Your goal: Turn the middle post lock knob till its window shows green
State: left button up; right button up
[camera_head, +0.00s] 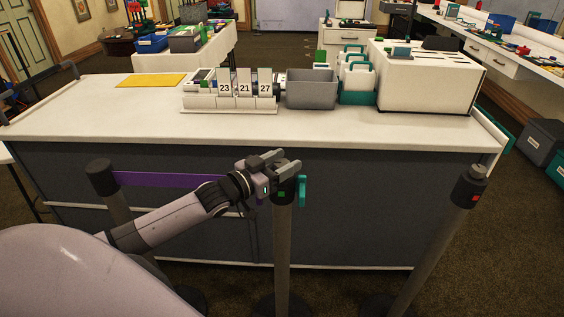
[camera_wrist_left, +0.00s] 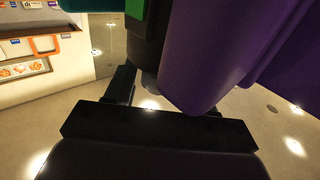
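The middle post (camera_head: 283,250) stands upright in front of the counter. Its dark head has a small window (camera_head: 281,194) that shows green; green also shows on the dark post head (camera_wrist_left: 150,35) in the left wrist view. My left gripper (camera_head: 277,163) is at the top of this post, its fingers apart at the knob's place. The fingers hide the knob, so I cannot tell whether they press on it. A teal piece (camera_head: 302,190) hangs at the head's right side. My right gripper is out of view.
A purple belt (camera_head: 165,180) runs from the left post (camera_head: 102,178) toward the middle post, behind my arm. The right post (camera_head: 470,187) has a grey knob and a red window. Behind stands a white counter (camera_head: 110,122) with number cards and bins.

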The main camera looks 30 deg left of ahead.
pick_arm(q)
jog(key=shift+o, duration=0.3)
jog(key=shift+s+a+f, duration=0.1)
jog(key=shift+s+a, duration=0.05)
jog(key=shift+s, duration=0.35)
jog(key=shift+v, duration=3.1)
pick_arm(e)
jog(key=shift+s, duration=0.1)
